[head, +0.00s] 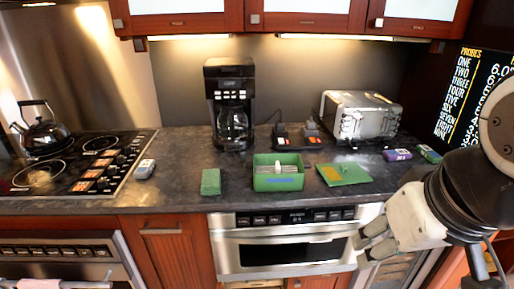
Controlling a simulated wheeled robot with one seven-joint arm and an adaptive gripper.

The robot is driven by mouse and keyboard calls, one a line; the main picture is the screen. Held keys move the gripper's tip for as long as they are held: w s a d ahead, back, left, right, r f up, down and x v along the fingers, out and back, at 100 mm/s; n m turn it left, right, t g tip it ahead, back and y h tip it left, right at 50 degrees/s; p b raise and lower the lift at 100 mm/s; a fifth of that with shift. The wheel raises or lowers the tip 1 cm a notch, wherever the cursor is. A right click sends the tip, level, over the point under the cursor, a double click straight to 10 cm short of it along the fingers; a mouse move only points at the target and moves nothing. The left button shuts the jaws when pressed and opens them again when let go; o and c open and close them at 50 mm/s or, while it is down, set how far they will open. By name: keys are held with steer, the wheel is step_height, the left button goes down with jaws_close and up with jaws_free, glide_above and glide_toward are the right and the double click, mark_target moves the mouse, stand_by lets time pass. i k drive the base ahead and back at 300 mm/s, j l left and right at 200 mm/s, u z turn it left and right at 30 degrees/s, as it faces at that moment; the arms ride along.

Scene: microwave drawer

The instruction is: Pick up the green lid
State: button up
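The green lid (343,174) is a flat, square piece with a small knob on top. It lies on the dark counter, right of the green box (278,177), apart from it. The box is open at the top and holds something pale that I cannot make out. My gripper (368,241) is in front of the counter at the lower right, below and to the right of the lid, not touching it. Its fingers look spread, with nothing between them.
A green block (211,182) lies left of the box. A coffee maker (230,103), a toaster (360,116) and dark items (297,135) stand behind. A purple item (397,155) lies right of the lid. The stainless drawer appliance (285,244) is below the counter edge.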

mark_target(348, 172)
steer(key=i+l+u, duration=0.15)
steer(key=l, duration=0.25)
steer(key=i+l+u, duration=0.1)
steer(key=l, duration=0.3)
steer(key=i+l+u, duration=0.15)
steer(key=l, duration=0.3)
steer(key=i+l+u, duration=0.1)
steer(key=l, duration=0.35)
steer(key=i+l+u, duration=0.15)
steer(key=l, duration=0.3)
steer(key=i+l+u, duration=0.1)
steer(key=l, duration=0.35)
